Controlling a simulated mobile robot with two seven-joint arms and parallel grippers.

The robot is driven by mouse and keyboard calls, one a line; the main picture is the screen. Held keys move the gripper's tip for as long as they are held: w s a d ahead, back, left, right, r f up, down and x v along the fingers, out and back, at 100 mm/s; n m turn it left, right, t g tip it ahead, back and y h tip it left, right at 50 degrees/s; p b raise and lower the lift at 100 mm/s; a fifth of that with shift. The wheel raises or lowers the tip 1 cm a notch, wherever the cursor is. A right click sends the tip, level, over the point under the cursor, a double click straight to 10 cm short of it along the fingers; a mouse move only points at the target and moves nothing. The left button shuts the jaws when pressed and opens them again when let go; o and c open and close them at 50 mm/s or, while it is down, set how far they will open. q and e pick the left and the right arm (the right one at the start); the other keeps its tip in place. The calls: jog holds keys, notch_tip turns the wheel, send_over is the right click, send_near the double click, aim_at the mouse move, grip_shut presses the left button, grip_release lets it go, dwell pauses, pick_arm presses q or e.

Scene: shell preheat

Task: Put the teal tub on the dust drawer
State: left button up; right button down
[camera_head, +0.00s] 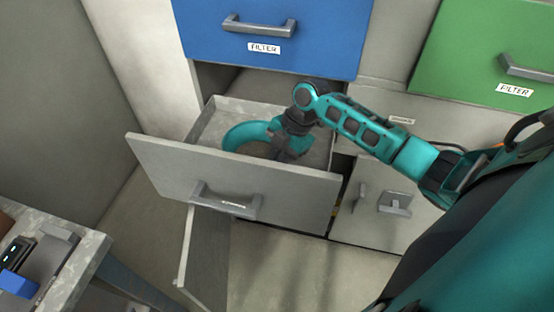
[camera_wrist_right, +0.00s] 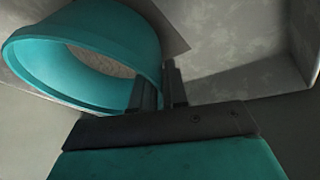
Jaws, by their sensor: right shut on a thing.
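The teal tub (camera_head: 240,134) is in or just over the open grey drawer (camera_head: 240,172), near its left side; whether it touches the drawer floor I cannot tell. The drawer has a grey handle with a small label too small to read. My right gripper (camera_head: 281,152) reaches into the drawer from the right and is shut on the tub's right wall. In the right wrist view the tub (camera_wrist_right: 112,28) is tilted, and its wall is at the gripper's fingers (camera_wrist_right: 157,78). The arm hides part of the tub. My left gripper is out of view.
A blue front (camera_head: 285,60) labelled FILTER hangs above the drawer, and a green FILTER front (camera_head: 470,60) is at right. A cabinet door (camera_head: 200,255) stands open below the drawer. A bench (camera_head: 75,255) with small devices is at lower left.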

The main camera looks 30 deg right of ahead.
jog(key=c, duration=1.1)
grip_release()
jog(key=shift+c, duration=0.2)
jog(key=p+v, duration=0.1)
jog(key=v, duration=1.1)
jog(key=shift+s, duration=0.1)
